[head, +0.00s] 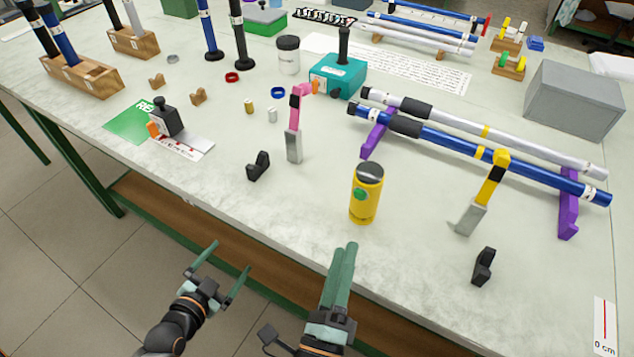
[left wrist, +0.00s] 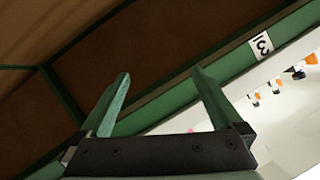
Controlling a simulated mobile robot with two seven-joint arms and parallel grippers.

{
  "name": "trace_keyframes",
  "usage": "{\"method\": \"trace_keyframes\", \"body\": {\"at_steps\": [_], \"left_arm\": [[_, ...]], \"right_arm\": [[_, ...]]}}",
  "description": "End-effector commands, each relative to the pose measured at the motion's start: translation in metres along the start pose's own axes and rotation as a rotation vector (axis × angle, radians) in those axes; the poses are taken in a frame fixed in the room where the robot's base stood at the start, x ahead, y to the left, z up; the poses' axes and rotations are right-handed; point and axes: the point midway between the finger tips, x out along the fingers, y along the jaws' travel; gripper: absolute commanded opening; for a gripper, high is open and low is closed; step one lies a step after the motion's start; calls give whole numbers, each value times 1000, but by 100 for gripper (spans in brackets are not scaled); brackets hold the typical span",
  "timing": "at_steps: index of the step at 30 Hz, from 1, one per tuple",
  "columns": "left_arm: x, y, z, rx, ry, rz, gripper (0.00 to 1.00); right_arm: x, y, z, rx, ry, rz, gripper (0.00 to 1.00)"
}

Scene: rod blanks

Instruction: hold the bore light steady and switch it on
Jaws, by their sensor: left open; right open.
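The bore light appears to be the yellow cylinder (head: 365,205) with a dark cap and a green button on its side. It stands upright near the front edge of the table in the head view. My right gripper (head: 344,248) is open and empty, just in front of it and apart from it; its fingers nearly overlap from this angle. My left gripper (head: 232,256) is open and empty, off the table's front edge, left of the light. In the left wrist view its two fingers (left wrist: 161,72) are spread with nothing between them. The light is not seen there.
Blue and silver rods (head: 460,144) rest on purple supports (head: 568,205) behind the light. A pink-handled tool (head: 294,130), a yellow-handled tool (head: 484,194) and black clips (head: 258,166) stand around it. A teal block (head: 338,76) is farther back.

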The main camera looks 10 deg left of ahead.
Motion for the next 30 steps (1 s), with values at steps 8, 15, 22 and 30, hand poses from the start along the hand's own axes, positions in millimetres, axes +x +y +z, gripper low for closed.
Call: {"method": "trace_keyframes", "body": {"at_steps": [8,15,22,30], "left_arm": [[-1,-138,5,370,44,-372,100],[-4,-233,-75,818,132,-741,100],[12,-183,-194,1202,447,-795,100],[14,-98,-275,1631,778,-797,100]], "right_arm": [[0,0,0,0,0,1,50],[0,0,0,0,0,1,50],[0,0,0,0,0,1,50],[0,0,0,0,0,1,50]]}}
